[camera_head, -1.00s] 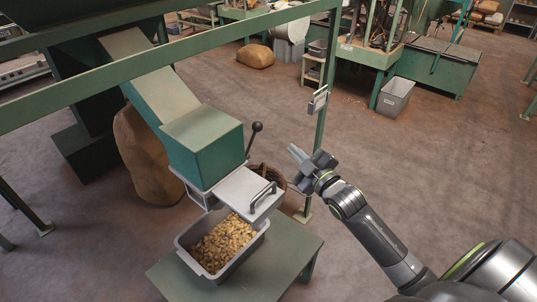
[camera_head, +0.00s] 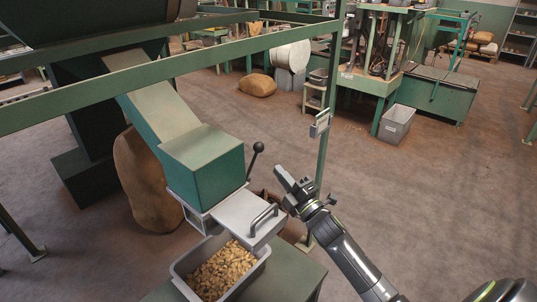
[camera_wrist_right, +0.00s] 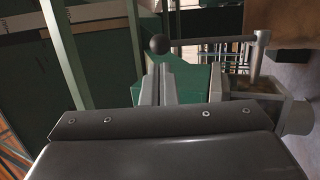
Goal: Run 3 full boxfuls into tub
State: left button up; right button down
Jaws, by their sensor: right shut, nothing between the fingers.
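A grey tub (camera_head: 176,276) of light brown nuts (camera_head: 222,270) stands below the chute outlet in the head view. Above it is a green box (camera_head: 203,168) at the chute's lower end, with a pale metal slide plate (camera_head: 238,212) and bar handle (camera_head: 264,219) at its front. A lever with a black ball knob (camera_head: 258,147) rises beside the green box. My right gripper (camera_head: 281,177) is shut and empty, right of the lever and apart from it. In the wrist view the knob (camera_wrist_right: 159,44) appears just beyond the fingertips (camera_wrist_right: 159,70). My left gripper is out of view.
The tub stands on a green table (camera_head: 288,278). A green frame post (camera_head: 322,150) with a small metal bracket rises right of my gripper. A brown sack (camera_head: 146,180) stands behind the chute, and a brown basket (camera_head: 292,229) is partly hidden.

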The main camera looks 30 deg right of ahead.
aim_at(261, 148)
jog(key=p+x, duration=0.1)
jog(key=x, duration=0.3)
jog(key=shift+w+r, duration=0.2)
jog(key=shift+w, duration=0.1)
jog(key=shift+p+x, duration=0.3)
jog(key=shift+x, duration=0.45)
jog(key=shift+f, duration=0.1)
jog(key=shift+w+a+r, duration=0.25)
jog(key=shift+w+r, duration=0.2)
jog(key=shift+w, duration=0.15)
jog(key=shift+w+a+r, duration=0.25)
jog(key=shift+w+r, duration=0.15)
jog(key=shift+w, duration=0.2)
jog(key=shift+s+r, duration=0.15)
